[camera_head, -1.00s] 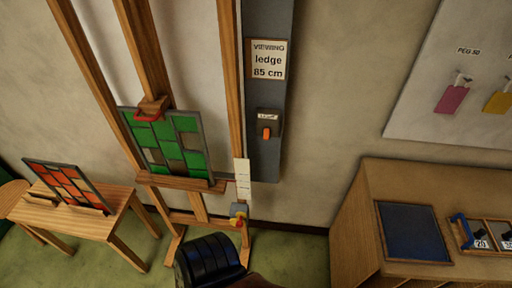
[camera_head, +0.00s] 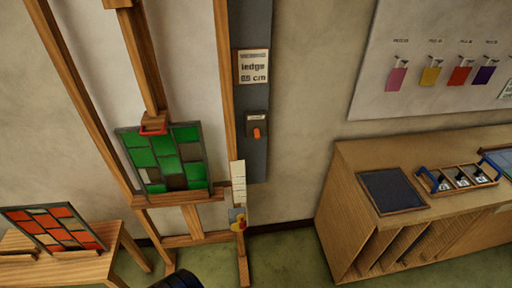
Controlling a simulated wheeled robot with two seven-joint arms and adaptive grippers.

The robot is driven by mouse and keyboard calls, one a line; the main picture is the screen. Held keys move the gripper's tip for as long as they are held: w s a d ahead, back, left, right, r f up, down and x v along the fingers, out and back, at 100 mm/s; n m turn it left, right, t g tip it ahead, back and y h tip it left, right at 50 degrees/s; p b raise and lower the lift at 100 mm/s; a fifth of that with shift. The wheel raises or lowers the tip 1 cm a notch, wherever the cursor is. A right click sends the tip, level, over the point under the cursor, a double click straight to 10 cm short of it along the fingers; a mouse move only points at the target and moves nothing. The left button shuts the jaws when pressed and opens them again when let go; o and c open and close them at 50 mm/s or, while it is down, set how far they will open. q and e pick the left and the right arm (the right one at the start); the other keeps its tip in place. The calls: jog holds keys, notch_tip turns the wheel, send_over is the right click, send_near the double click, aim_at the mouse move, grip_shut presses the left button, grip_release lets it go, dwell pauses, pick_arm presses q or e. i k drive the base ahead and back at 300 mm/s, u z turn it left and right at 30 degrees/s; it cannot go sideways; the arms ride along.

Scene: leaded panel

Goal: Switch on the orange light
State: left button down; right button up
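An orange switch (camera_head: 256,133) sits on a small dark box with a pale label above it. The box is fixed low on a grey vertical board (camera_head: 252,95) behind the easel. The switch is small, and I cannot tell its position. No lit orange light can be made out. Neither of my grippers can be made out; a dark rounded part at the bottom edge is cut off by the frame.
A wooden easel (camera_head: 223,75) holds a green leaded panel (camera_head: 166,158) left of the switch. A red-orange panel (camera_head: 52,229) stands on a low table (camera_head: 75,268) at left. A wooden cabinet (camera_head: 345,217) stands at right. Green floor shows between easel and cabinet.

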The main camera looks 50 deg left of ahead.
aim_at(256, 131)
jog(key=u, duration=0.95)
jog(key=i, duration=0.45)
